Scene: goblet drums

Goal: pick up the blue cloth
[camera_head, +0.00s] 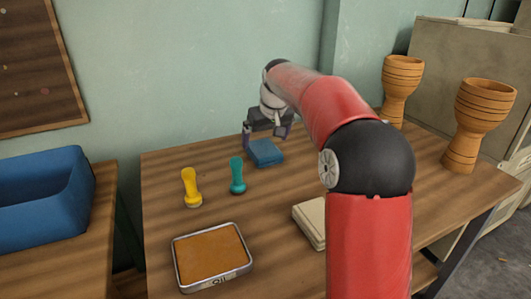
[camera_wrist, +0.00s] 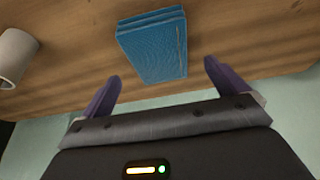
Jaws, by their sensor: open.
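The blue cloth (camera_head: 266,153) is folded into a flat square and lies on the wooden table near the wall. It also shows in the wrist view (camera_wrist: 154,47), ahead of my fingers and roughly centred between them. My gripper (camera_head: 266,136) is at the far edge of the cloth in the head view. In the wrist view my gripper (camera_wrist: 160,85) is open, with its two purple fingers spread apart and nothing between them. I cannot tell the exact height of the fingers above the table.
A teal-handled tool (camera_head: 237,176) and a yellow-handled tool (camera_head: 191,187) stand left of the cloth. A tin of brown material (camera_head: 211,255) and a pale folded stack (camera_head: 311,221) lie nearer. Goblet drums (camera_head: 400,85) (camera_head: 478,120) stand right. A blue bin (camera_head: 45,198) is left.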

